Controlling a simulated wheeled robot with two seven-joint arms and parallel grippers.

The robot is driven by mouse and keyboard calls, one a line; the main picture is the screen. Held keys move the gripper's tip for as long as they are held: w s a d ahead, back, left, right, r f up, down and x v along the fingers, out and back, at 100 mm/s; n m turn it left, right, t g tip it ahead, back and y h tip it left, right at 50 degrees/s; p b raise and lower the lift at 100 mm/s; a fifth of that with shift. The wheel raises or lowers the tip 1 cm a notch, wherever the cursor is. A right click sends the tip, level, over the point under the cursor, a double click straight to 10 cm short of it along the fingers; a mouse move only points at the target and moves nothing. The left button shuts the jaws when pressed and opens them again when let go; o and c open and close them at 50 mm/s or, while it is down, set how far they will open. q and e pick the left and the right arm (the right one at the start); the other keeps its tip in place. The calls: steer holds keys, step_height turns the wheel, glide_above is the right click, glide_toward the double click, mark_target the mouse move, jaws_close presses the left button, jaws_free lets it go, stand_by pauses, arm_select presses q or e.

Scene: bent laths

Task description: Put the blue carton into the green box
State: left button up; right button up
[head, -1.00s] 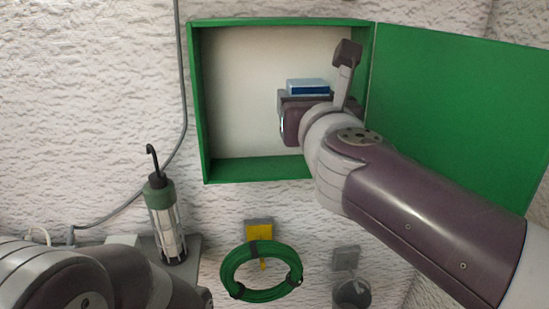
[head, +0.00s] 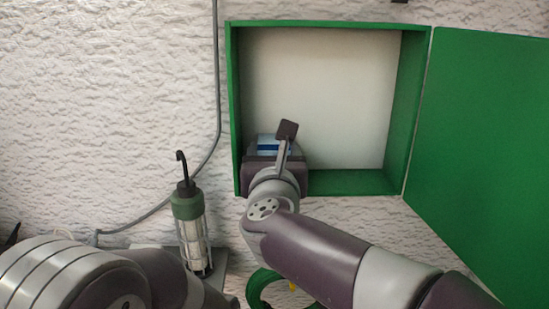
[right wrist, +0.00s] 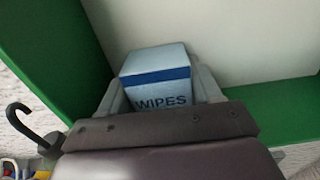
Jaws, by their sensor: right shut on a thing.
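The green box (head: 233,100) is a wall cabinet with a pale inside, its door (head: 490,130) swung open to the right. My right gripper (head: 275,150) is at the lower left of the box opening and is shut on the blue carton (head: 273,145). In the right wrist view the carton (right wrist: 158,88) is light blue with a dark band and the word WIPES, between the two fingers (right wrist: 160,95). The box's green left wall and floor (right wrist: 275,108) lie close around it. Whether the carton touches the floor is hidden. My left gripper is out of view.
A work lamp (head: 190,225) with a black hook stands at the lower left, on a grey ledge. A green coil (head: 262,285) hangs below the box, partly behind my right arm. A grey cable (head: 216,90) runs down the wall left of the box. The box's middle and right are empty.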

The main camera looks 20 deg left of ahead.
steer(key=shift+f, duration=0.2)
steer(key=o, duration=0.8)
steer(key=shift+r, duration=0.1)
steer(key=shift+r, duration=0.3)
steer(key=shift+b+v, duration=1.15)
steer(key=shift+v, duration=4.85)
steer(key=shift+f, duration=0.15)
